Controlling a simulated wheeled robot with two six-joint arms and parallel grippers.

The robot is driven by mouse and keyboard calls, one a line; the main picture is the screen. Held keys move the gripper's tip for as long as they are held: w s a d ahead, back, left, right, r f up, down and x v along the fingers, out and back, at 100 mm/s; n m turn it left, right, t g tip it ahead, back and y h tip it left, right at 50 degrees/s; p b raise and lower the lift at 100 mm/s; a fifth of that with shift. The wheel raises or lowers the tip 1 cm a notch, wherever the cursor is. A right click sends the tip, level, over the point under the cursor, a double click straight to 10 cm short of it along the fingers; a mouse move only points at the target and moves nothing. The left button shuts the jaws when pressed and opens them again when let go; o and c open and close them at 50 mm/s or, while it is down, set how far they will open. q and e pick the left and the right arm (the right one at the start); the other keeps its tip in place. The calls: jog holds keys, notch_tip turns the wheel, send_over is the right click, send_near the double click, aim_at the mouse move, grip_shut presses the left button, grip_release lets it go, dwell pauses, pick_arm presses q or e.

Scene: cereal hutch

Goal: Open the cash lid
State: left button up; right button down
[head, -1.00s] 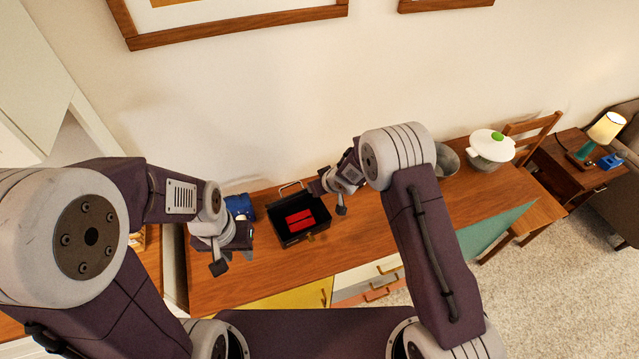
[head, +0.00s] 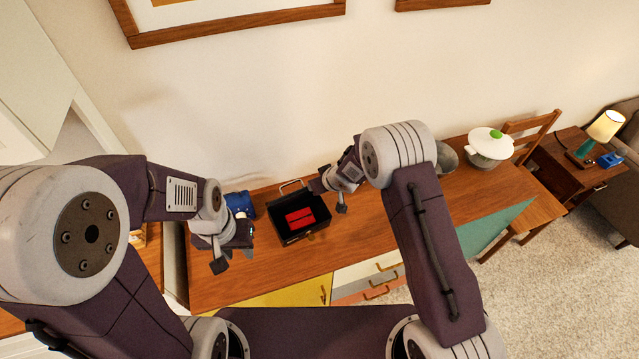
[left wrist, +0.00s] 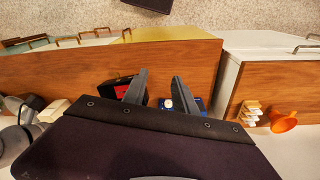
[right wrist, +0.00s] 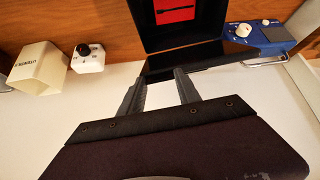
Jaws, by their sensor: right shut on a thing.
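The black cash box (head: 290,235) stands on the wooden sideboard with its inside exposed and a red insert (head: 300,217) showing. Its lid is swung up at the back, with a metal handle (head: 291,184). In the right wrist view the lid (right wrist: 215,60) is a dark panel behind the fingertips. My right gripper (head: 317,187) is at the lid's right end; its fingers (right wrist: 160,85) are a little apart, closed on the lid, though the contact is hard to see. My left gripper (head: 246,234) is left of the box, its fingers (left wrist: 160,85) spread and empty.
A blue device (head: 240,204) with a white knob sits left of the box. A white knobbed block (right wrist: 88,58) and a cream cup (right wrist: 42,66) show in the right wrist view. A lidded pot (head: 490,150) stands far right. The wall is close behind.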

pick_arm(q)
jog(key=shift+w, duration=0.15)
jog(key=shift+c, duration=0.3)
jog(key=shift+f, duration=0.15)
jog(key=c, duration=0.5)
jog(key=d+f+n+g+h, duration=0.1)
jog(key=d+n, duration=0.1)
jog(key=d+f+n+g+h, duration=0.1)
jog(key=d+f+n+g, duration=0.1)
jog(key=n, duration=0.1)
jog(key=d+f+n+g+h, duration=0.1)
jog(key=d+f+n+h, duration=0.1)
jog(key=n, duration=0.1)
jog(key=shift+f+g, duration=0.1)
jog(key=shift+g, duration=0.2)
grip_shut()
jog(key=w+d+f+n+h, duration=0.65)
jog(key=d+n+h, duration=0.2)
jog(key=n, duration=0.25)
jog(key=w+a+f+n+t+h, duration=0.1)
jog(key=w+f+n+t, duration=0.3)
jog(key=n+t, duration=0.4)
jog(key=w+a+f+n+t+h, duration=0.1)
jog(key=w+a+f+n+t, duration=0.3)
jog(key=n, duration=0.5)
jog(key=w+t, duration=0.2)
jog(key=t, duration=0.1)
jog(key=shift+w+a+f+n+t, duration=0.15)
jog(key=shift+a+n+t, duration=0.15)
jog(key=shift+t, duration=0.1)
